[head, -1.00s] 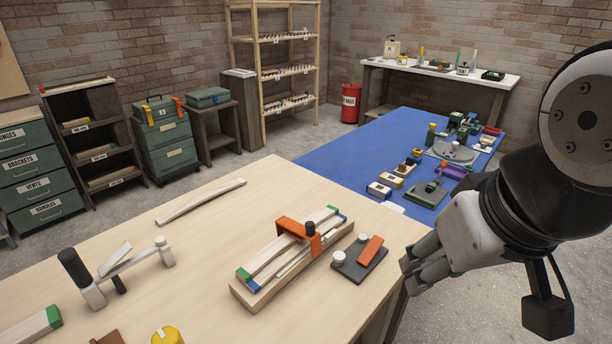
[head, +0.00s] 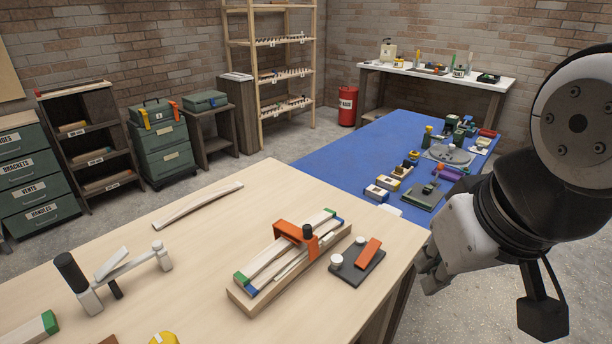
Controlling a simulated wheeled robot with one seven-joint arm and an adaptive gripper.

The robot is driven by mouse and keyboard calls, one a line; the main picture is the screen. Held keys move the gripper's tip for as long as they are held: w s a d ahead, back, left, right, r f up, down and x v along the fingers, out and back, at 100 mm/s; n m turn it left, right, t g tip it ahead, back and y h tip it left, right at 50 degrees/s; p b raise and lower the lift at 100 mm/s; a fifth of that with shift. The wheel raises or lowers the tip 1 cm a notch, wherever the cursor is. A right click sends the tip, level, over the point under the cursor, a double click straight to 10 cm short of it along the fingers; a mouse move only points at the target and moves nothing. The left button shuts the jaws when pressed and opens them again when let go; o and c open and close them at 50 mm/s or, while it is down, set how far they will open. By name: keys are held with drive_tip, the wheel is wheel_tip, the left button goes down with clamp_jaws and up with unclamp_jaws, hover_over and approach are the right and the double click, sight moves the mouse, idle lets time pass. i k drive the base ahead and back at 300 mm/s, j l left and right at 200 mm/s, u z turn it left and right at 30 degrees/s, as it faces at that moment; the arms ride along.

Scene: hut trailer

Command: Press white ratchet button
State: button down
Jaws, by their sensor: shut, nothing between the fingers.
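A dark plate (head: 342,276) lies on the light wooden table, right of the wooden jig. No label shows which one is the ratchet button. My gripper (head: 428,275) is shut and empty, to the right of the plate and apart from it, beside the table's right edge.
The wooden jig (head: 234,297) with an orange clamp (head: 290,229) stands just left of the plate. A blue table (head: 345,152) with several devices stands behind.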

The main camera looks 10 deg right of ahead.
sight(360, 241)
drive_tip(key=i+l, duration=0.15)
drive_tip(key=l, duration=0.25)
drive_tip(key=i+l+u, duration=0.1)
drive_tip(key=l, duration=0.35)
drive_tip(key=i+l, duration=0.1)
drive_tip(key=l, duration=0.35)
drive_tip(key=i+l, duration=0.1)
drive_tip(key=l, duration=0.3)
drive_tip(key=i+l+u, duration=0.1)
drive_tip(key=l, duration=0.35)
drive_tip(key=i+l, duration=0.15)
drive_tip(key=l, duration=0.3)
drive_tip(key=u, duration=0.05)
